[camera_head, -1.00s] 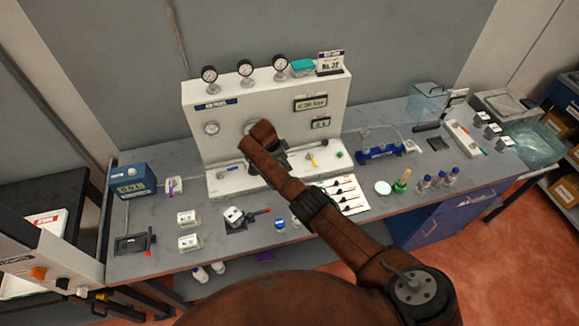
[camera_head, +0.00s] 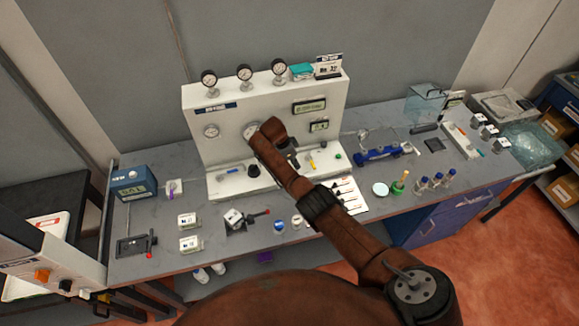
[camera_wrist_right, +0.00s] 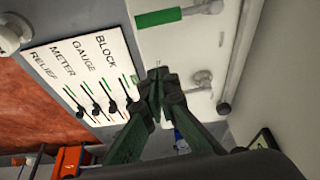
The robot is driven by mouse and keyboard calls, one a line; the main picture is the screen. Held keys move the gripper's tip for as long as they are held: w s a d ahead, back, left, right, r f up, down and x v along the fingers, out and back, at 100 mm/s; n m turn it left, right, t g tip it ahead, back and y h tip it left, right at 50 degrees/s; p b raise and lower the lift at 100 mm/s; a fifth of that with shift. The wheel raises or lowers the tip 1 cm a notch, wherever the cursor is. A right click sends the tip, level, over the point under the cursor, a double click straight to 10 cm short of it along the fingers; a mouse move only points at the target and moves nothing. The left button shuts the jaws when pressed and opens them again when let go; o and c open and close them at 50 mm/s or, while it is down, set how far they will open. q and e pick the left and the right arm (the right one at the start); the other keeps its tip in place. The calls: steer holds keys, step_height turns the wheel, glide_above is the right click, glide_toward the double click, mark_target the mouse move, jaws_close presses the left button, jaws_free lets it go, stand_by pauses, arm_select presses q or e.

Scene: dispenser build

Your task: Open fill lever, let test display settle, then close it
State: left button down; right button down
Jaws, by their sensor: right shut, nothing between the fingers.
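The white test panel (camera_head: 234,130) stands on the bench with two displays, an upper one (camera_head: 309,107) and a lower one (camera_head: 319,126); their text is too small to read. Along its base are a blue lever (camera_head: 229,171), a black knob (camera_head: 253,170) and a yellow lever (camera_head: 311,163). I cannot tell which is the fill lever. My right gripper (camera_head: 291,156) is in front of the base, partly hidden by my arm. In the wrist view, the right gripper (camera_wrist_right: 158,82) is shut and empty, between a green-handled lever (camera_wrist_right: 160,18) and another lever (camera_wrist_right: 201,78). The left gripper is out of view.
A white card (camera_head: 352,194) with several small tagged pieces lies in front of the panel; its labels show in the wrist view (camera_wrist_right: 88,60). A blue rack (camera_head: 378,153) and several bottles (camera_head: 437,180) stand to the right. A blue box (camera_head: 133,183) stands left.

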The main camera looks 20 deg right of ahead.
steer(key=b+v, duration=0.1)
steer(key=v, duration=0.8)
steer(key=shift+w+a, duration=0.2)
steer(key=shift+a, duration=0.1)
steer(key=shift+f, duration=0.15)
